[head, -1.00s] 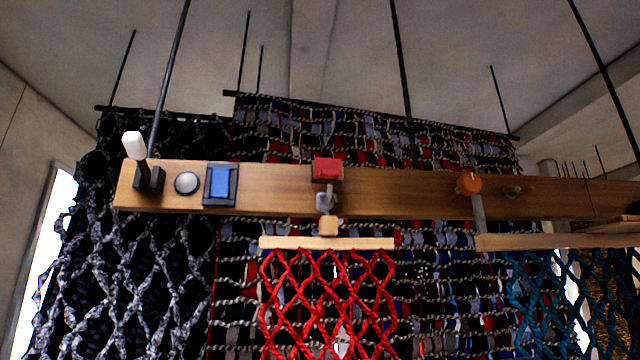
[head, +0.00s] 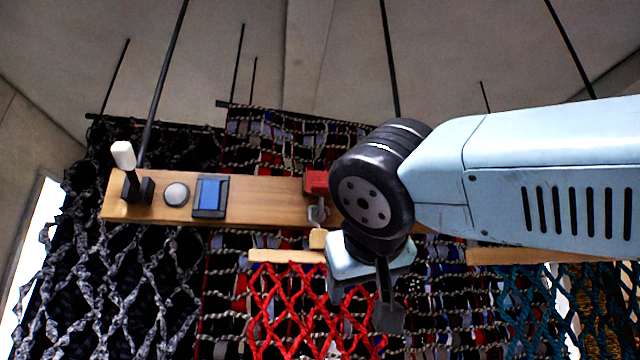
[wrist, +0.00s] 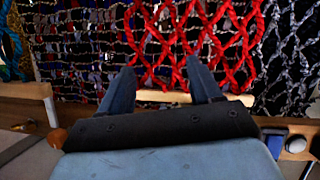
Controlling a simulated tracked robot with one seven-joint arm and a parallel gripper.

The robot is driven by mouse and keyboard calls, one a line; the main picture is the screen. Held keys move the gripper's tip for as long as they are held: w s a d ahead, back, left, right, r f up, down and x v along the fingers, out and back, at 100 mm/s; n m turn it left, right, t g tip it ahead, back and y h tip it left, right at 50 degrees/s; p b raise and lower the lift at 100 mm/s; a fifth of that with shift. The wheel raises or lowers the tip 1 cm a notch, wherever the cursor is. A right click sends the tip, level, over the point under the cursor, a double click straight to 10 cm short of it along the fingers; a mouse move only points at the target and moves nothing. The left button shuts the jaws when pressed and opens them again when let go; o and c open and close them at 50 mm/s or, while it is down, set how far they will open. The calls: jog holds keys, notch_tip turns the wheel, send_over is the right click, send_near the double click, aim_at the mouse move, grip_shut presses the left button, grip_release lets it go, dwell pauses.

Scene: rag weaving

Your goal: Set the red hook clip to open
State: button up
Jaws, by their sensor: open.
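The red hook clip (head: 316,183) is on the wooden beam (head: 262,200) in the head view, its right side hidden behind my arm. A grey metal hook (head: 318,212) hangs below it, above a small wooden block (head: 317,239) and the wooden bar (head: 285,256) of the red net (head: 300,310). My gripper (head: 362,303) points down, below and right of the clip, overlapping the red net in the picture. In the wrist view my gripper (wrist: 159,68) has its fingers apart with nothing held, the red net (wrist: 228,40) behind them. The clip cannot be seen there.
Left on the beam are a white-tipped lever (head: 123,155), a round grey button (head: 176,194) and a blue rocker switch (head: 210,196). An orange knob (wrist: 57,138) shows in the wrist view. Woven rag panels and a teal net (head: 520,310) hang behind and beside.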

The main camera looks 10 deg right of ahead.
aim_at(322, 183)
jog(key=s+a+r+m+t+y, duration=0.15)
jog(key=s+r, duration=0.25)
jog(key=r, duration=0.5)
jog(key=s+a+r+t, duration=0.3)
jog(key=r, duration=0.5)
jog(key=w, duration=1.3)
jog(key=shift+w+d+r, duration=0.1)
jog(key=shift+d, duration=0.1)
jog(key=shift+c, duration=0.5)
